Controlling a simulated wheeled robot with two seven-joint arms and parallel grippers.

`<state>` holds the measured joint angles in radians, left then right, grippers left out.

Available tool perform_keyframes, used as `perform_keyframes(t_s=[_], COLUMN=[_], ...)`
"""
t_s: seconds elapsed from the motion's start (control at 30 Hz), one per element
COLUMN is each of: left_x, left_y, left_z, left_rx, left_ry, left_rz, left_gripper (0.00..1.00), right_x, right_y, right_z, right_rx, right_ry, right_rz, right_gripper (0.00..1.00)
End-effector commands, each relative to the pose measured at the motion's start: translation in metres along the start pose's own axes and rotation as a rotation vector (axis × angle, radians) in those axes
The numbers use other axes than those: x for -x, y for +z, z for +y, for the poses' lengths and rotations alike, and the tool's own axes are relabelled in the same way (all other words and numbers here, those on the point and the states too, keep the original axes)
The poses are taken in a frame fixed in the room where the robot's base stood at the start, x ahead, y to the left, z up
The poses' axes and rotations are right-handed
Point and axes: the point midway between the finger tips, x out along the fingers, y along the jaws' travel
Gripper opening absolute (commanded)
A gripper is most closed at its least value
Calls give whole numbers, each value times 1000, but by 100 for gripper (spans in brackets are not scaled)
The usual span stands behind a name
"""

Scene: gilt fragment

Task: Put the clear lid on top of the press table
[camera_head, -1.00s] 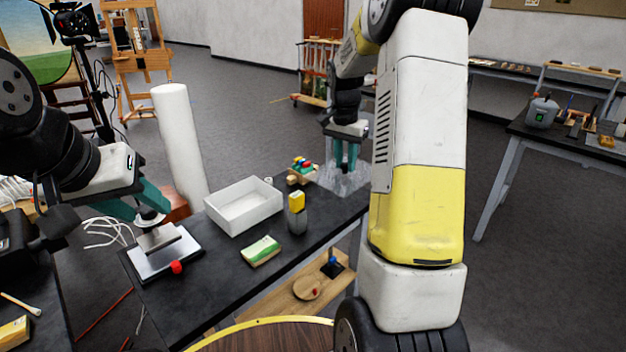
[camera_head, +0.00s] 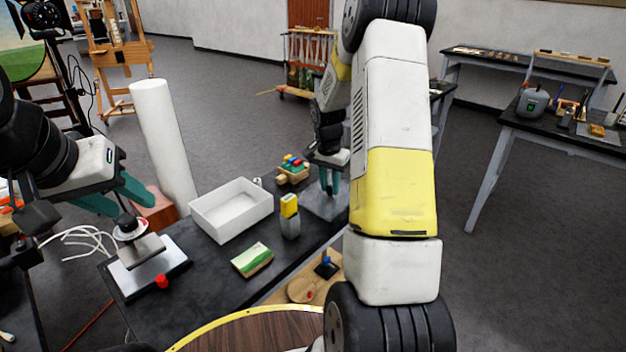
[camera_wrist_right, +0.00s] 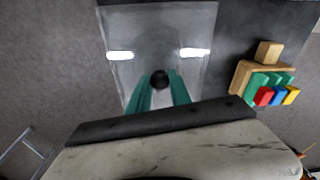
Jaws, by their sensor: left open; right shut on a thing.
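The clear lid (camera_head: 318,203) is a see-through sheet with a black knob. It is at the far right part of the black-topped table (camera_head: 222,262); I cannot tell if it touches the top. My right gripper (camera_head: 330,190) is shut on its knob, as the right wrist view shows between the fingertips (camera_wrist_right: 160,88). A small press with a white base (camera_head: 178,258), grey block (camera_head: 142,250) and dark round knob stands on the table's left. My left gripper (camera_head: 137,207) is open and empty just above that knob.
A white open tray (camera_head: 232,222), a yellow-topped grey bottle (camera_head: 290,222) and a green-and-white card block (camera_head: 252,259) stand mid-table. A wooden rack with coloured blocks (camera_head: 291,170) is close beside the lid. A white roll (camera_head: 165,135) stands behind. The table's front area is fairly clear.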

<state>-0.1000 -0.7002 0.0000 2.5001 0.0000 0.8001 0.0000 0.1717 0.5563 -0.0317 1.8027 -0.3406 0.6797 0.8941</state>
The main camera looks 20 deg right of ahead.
Motion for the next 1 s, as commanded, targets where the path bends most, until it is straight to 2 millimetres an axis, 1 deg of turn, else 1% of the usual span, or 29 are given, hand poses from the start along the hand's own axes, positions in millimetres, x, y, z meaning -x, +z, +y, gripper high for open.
perform_keyframes(t_s=[0.03,0.13,0.47,0.5,0.57,0.6,0.87,1.0], left_x=[0,0,0,0,0,0,0,0], left_y=[0,0,0,0,0,0,0,0], left_z=[0,0,0,0,0,0,0,0], left_rx=[0,0,0,0,0,0,0,0], left_ry=[0,0,0,0,0,0,0,0], left_rz=[0,0,0,0,0,0,0,0], left_gripper=[43,43,43,43,43,43,43,43], right_x=[-9,-19,-22,-21,-21,-21,-21,-13], right_y=[2,3,3,3,3,3,3,2], right_z=[1,0,0,0,0,0,0,0], right_rx=[2,0,0,0,0,0,0,0], right_ry=[4,2,1,1,1,1,1,-1], right_rz=[-4,-2,-2,-1,-1,-1,-1,1], right_gripper=[0,0,0,30,42,46,46,46])
